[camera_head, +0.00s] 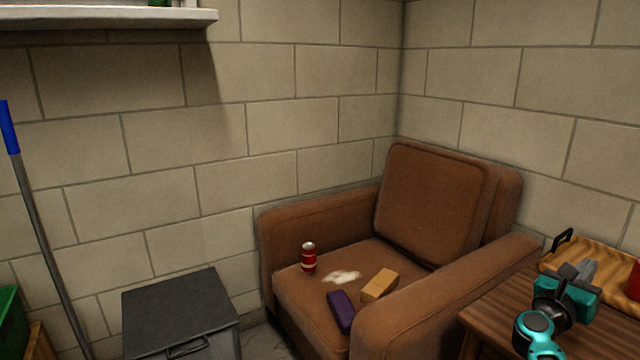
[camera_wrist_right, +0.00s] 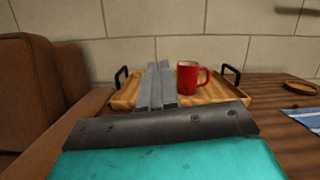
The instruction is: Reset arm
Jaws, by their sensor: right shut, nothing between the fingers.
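My right gripper (camera_head: 587,270) is at the lower right of the head view, above the wooden table (camera_head: 490,318). Its grey fingers (camera_wrist_right: 157,88) are together in the right wrist view, with nothing between them. They point toward a wooden tray (camera_wrist_right: 122,98) with black handles. A red mug (camera_wrist_right: 187,78) stands on the tray, just right of the fingers and apart from them. In the head view the tray (camera_head: 565,252) is partly hidden by my gripper, and only an edge of the mug (camera_head: 634,281) shows. My left gripper is not in view.
A brown armchair (camera_head: 430,200) stands left of the table. On its seat are a red can (camera_head: 308,258), a purple block (camera_head: 341,311), a tan block (camera_head: 380,286) and a white patch (camera_head: 342,277). A dark-topped cabinet (camera_head: 180,305) is farther left. A blue striped cloth (camera_wrist_right: 303,116) lies on the table.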

